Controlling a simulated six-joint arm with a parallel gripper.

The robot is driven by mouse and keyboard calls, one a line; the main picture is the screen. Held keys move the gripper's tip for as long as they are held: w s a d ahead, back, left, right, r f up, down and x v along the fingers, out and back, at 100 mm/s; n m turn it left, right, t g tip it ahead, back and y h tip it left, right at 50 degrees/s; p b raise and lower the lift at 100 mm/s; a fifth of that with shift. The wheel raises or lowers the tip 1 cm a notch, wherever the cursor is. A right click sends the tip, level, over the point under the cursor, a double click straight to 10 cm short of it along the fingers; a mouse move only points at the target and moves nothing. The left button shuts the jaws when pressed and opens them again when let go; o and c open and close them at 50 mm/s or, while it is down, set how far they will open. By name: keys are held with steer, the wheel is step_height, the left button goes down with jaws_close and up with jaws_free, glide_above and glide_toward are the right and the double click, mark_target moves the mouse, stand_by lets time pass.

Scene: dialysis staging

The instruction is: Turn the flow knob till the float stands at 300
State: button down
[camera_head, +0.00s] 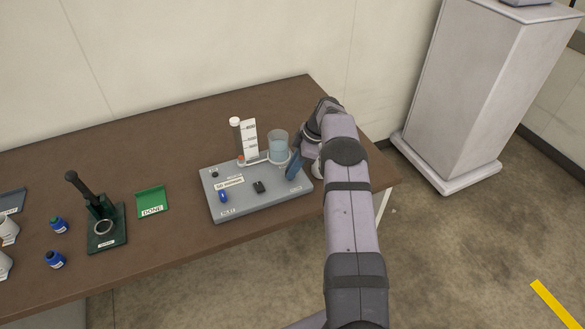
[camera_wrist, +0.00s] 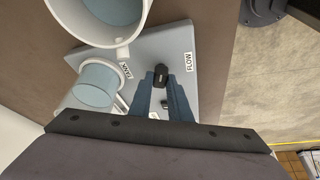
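The grey flow panel (camera_head: 240,207) stands on the table in the head view. On it are a clear upright tube with a white scale (camera_head: 250,138) and a small red float (camera_head: 241,159) low in the tube. The scale figures are too small to read. My gripper (camera_head: 293,168) points down at the panel's right side. The head view hides this knob behind my gripper.
A beaker of bluish liquid (camera_head: 278,145) stands close to my gripper; it shows large in the wrist view (camera_wrist: 135,32). Another black knob (camera_head: 259,187) and a blue part (camera_head: 222,196) sit on the panel. A green DONE tray (camera_head: 151,200) lies left of it.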

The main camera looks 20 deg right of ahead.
steer(key=shift+m, duration=0.3)
steer(key=m+t+b, duration=0.1)
steer(key=m+b, duration=0.3)
steer(key=shift+s+a+f+t+h, duration=0.1)
steer(key=shift+f+t+h, duration=0.05)
steer(key=shift+t+h, duration=0.25)
steer(key=m+h+b, duration=0.1)
steer(key=m+b, duration=0.1)
steer(key=m, duration=0.2)
steer(key=shift+s+a+t+b, duration=0.1)
steer(key=shift+t+b, duration=0.3)
steer(key=shift+r+m+h, duration=0.2)
steer(key=shift+m+h, duration=0.1)
steer(key=c, duration=1.6)
jaws_free()
steer(key=shift+c, duration=0.2)
steer(key=shift+r, duration=0.1)
steer(key=b+v, duration=0.2)
steer(key=v, duration=0.5)
